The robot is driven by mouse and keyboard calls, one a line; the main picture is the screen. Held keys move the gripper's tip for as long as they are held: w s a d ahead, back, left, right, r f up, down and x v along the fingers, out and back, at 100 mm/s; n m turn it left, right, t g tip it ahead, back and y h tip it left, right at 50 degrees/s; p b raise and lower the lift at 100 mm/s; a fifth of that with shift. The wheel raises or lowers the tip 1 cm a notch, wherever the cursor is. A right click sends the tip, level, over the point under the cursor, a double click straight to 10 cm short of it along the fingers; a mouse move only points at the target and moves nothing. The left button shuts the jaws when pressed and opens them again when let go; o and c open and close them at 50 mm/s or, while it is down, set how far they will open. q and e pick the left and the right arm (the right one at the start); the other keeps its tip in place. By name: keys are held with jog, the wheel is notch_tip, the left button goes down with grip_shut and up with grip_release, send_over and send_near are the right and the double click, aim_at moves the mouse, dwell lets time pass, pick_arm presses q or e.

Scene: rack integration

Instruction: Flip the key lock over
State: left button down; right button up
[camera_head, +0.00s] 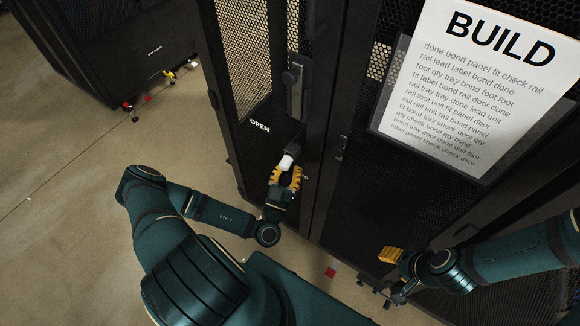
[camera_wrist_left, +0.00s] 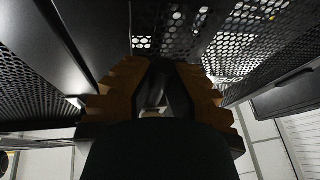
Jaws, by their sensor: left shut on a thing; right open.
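A tall black rack door carries a dark latch plate with a round knob (camera_head: 291,77). Below it, a small dark and white piece (camera_head: 287,162), apparently the key lock or its lever, sits at the door. My left gripper (camera_head: 286,174), with yellow finger pads, is shut on this piece from below. In the left wrist view, a dark bar (camera_wrist_left: 178,93) shows between the yellow-brown fingers of my left gripper (camera_wrist_left: 155,88). The fingers hide much of the held piece, so I cannot tell which way it faces. My right gripper (camera_head: 391,256) is open and empty, low before the right door.
A white BUILD sheet (camera_head: 480,80) hangs on the right door. A second dark cabinet (camera_head: 125,45) stands at the back left. Small red and yellow items (camera_head: 167,73) lie near it, and a red block (camera_head: 330,272) lies below. The floor at left is mostly clear.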

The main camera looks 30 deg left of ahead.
dwell(0.3)
pick_arm(q)
jog(key=c, duration=1)
grip_release()
jog(key=shift+d, duration=0.1)
jog(key=v, duration=1.2)
